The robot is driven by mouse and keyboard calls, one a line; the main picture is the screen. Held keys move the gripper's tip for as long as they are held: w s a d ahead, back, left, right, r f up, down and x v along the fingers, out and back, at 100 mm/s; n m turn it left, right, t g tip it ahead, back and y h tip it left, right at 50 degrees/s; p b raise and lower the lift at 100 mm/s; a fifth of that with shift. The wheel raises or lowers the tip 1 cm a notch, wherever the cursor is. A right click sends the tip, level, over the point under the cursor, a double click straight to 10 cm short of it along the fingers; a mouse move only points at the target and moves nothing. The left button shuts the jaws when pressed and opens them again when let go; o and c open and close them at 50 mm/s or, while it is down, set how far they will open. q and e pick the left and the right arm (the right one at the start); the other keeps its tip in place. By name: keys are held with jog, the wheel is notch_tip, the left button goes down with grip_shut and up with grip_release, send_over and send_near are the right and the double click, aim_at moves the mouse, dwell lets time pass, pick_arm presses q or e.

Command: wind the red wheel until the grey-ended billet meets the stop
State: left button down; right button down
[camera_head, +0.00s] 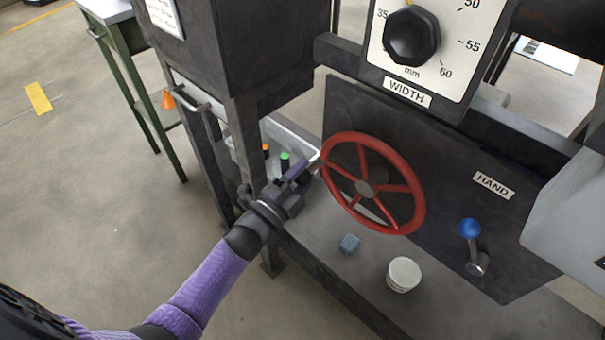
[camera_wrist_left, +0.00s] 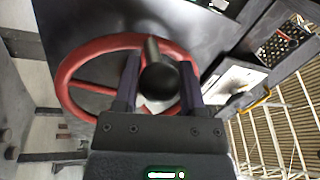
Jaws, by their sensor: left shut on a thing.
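I cannot make out a grey-ended billet or the stop in either view. My right gripper is not in view.
A pale tray (camera_head: 300,133) behind my left gripper holds dark pieces with orange (camera_head: 265,147) and green (camera_head: 285,157) ends. A blue-knobbed lever (camera_head: 471,229) stands right, under the HAND label.

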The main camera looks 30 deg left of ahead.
pick_arm(q)
jog(key=c, duration=0.6)
grip_release()
jog(key=shift+r, duration=0.1)
jog(key=o, duration=0.4)
jog(key=p+v, duration=0.2)
jog(key=v, duration=0.8)
jog(key=shift+p, duration=0.3)
jog(key=shift+w, duration=0.1)
